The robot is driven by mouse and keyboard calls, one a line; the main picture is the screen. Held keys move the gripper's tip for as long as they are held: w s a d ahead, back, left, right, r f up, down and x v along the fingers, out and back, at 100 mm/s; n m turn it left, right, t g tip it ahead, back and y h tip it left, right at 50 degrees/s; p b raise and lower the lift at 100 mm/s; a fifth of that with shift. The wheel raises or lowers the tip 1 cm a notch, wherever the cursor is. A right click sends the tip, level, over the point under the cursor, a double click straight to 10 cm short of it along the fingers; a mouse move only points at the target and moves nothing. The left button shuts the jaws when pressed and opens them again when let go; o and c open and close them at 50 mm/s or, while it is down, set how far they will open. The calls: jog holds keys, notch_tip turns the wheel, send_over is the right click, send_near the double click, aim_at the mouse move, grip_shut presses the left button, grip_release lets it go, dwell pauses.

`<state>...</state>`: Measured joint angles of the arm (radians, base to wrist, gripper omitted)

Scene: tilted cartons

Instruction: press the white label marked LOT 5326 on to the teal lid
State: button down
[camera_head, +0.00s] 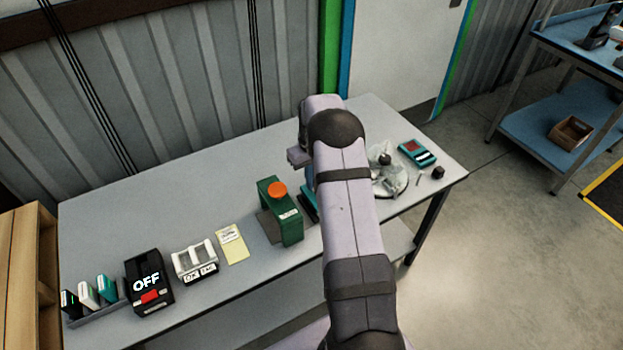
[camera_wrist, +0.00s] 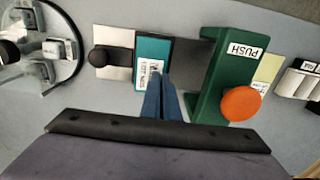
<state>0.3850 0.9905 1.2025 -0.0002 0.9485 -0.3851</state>
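The teal lid (camera_wrist: 168,47) lies flat at the middle of the wrist view. A white label (camera_wrist: 149,76) with dark print shows over its near part; the print is too small to read fully. My gripper (camera_wrist: 157,74) has its two blue fingers together, with the tips at the label and over the lid. I cannot tell whether the tips touch the label, or whether the label lies flat on the lid. In the head view only a sliver of the teal lid (camera_head: 309,202) shows; my arm hides the rest and the fingers.
A green stand with an orange button (camera_wrist: 241,104), marked PUSH, is close right of my fingers. A pale plate with a black knob (camera_wrist: 104,58) is close left. A round glass dish (camera_wrist: 70,75) lies farther left. A black OFF box (camera_head: 149,284) stands at the table's left.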

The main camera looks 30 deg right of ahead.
jog(key=shift+f+b, duration=0.9)
jog(key=shift+f, duration=0.8)
jog(key=shift+f, duration=0.3)
jog(key=c, duration=2)
grip_release()
jog(key=shift+r+b, duration=1.35)
jog(key=shift+r, duration=2.35)
notch_tip(320, 180, up, 6)
jog(key=p, duration=0.5)
jog(key=shift+p, duration=0.35)
